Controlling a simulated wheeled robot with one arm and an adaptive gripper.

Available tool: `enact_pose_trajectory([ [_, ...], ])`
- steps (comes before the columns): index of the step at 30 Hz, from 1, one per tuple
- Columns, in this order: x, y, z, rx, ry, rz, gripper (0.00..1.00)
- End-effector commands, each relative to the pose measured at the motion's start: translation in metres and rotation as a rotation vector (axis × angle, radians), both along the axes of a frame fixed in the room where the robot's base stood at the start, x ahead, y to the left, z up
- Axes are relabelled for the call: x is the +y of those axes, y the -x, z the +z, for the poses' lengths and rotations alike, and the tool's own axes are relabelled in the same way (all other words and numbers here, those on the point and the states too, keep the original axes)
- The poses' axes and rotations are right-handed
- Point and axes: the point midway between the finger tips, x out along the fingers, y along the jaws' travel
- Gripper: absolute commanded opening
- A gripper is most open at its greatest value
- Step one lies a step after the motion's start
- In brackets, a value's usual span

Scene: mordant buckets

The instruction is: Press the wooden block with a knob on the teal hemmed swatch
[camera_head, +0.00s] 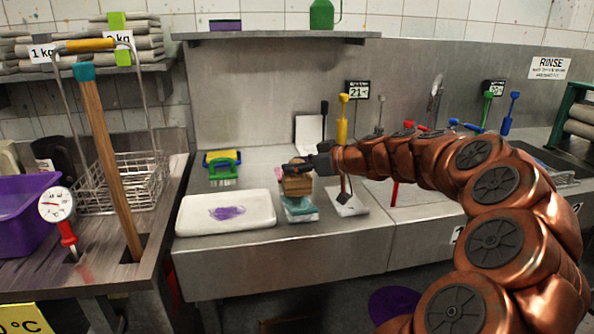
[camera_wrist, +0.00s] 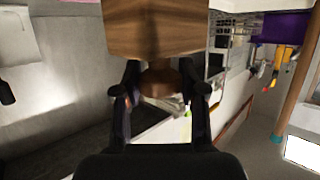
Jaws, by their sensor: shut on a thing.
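My copper arm reaches in from the right in the head view. My gripper (camera_head: 312,164) is shut on the knob (camera_wrist: 160,80) of the wooden block (camera_head: 298,185). In the wrist view the block (camera_wrist: 155,30) fills the top, with a dark finger on each side of its knob. In the head view a small stack of teal swatches (camera_head: 300,214) lies on the grey counter just below and in front of the block. I cannot tell whether the block touches the stack. The fingertips are hard to make out in the head view.
A white slab (camera_head: 195,218) with a purple stain lies left of the swatches. Behind it are a green-handled brush (camera_head: 223,172) and a yellow item. A yellow-handled tool (camera_head: 342,132) stands close on the right, above a white sheet (camera_head: 348,207). A sink lies further right.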

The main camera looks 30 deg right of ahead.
Motion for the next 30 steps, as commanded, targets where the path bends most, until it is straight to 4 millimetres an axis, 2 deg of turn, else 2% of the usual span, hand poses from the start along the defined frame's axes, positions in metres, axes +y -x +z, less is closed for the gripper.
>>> enact_pose_trajectory([
  [21, 0.0, 0.0, 0.048, -0.002, 0.001, 0.001, 0.01],
  [30, 0.0, 0.0, 0.055, -0.001, 0.0, 0.0, 0.01],
])
